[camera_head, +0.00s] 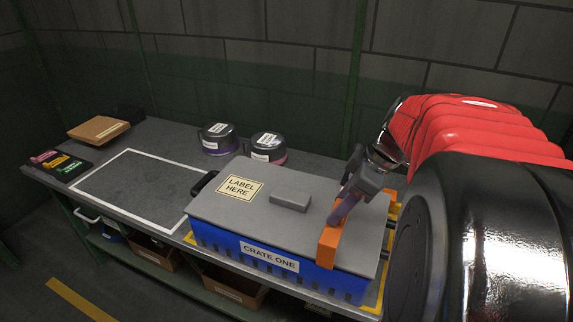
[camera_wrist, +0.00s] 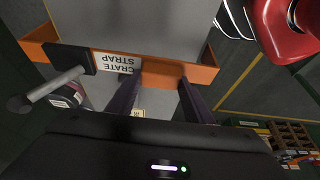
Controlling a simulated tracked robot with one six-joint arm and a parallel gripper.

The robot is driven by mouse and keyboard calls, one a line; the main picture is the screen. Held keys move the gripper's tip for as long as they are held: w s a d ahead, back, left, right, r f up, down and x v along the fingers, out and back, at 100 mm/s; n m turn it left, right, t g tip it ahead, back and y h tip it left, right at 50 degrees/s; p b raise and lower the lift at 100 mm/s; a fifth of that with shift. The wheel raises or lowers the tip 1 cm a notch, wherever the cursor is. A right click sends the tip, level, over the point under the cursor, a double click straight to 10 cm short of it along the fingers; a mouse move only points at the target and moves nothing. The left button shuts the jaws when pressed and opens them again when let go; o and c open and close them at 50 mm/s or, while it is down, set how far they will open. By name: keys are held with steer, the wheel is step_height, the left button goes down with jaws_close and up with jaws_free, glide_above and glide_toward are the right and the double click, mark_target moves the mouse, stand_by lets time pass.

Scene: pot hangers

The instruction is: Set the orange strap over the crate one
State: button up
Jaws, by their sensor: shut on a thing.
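Crate one (camera_head: 270,257) is a blue crate with a grey lid (camera_head: 240,212) and a "CRATE ONE" label on its front. The orange strap (camera_head: 328,248) is at the crate's right end, with a front leg in front of the lid's edge. In the wrist view the strap (camera_wrist: 205,75) spans the grey lid and bears an upside-down "CRATE STRAP" label. My gripper (camera_head: 343,208) is shut on the strap; its purple fingers also show in the wrist view (camera_wrist: 158,82). Whether the strap rests on the lid is unclear, and its far side is mostly hidden.
Two dark pots (camera_head: 218,138) (camera_head: 268,147) stand behind the crate. A white-outlined area (camera_head: 140,190) of the bench is empty on the left. A brown box (camera_head: 99,129) and coloured labels (camera_head: 60,162) lie at the far left. Bins (camera_head: 235,288) sit on the shelf below.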

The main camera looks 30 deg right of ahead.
steer(key=shift+f, duration=2.6)
steer(key=o, duration=1.1)
steer(key=shift+o, duration=0.7)
steer(key=o, duration=0.5)
steer(key=shift+o, duration=0.2)
steer(key=shift+r, duration=4.5)
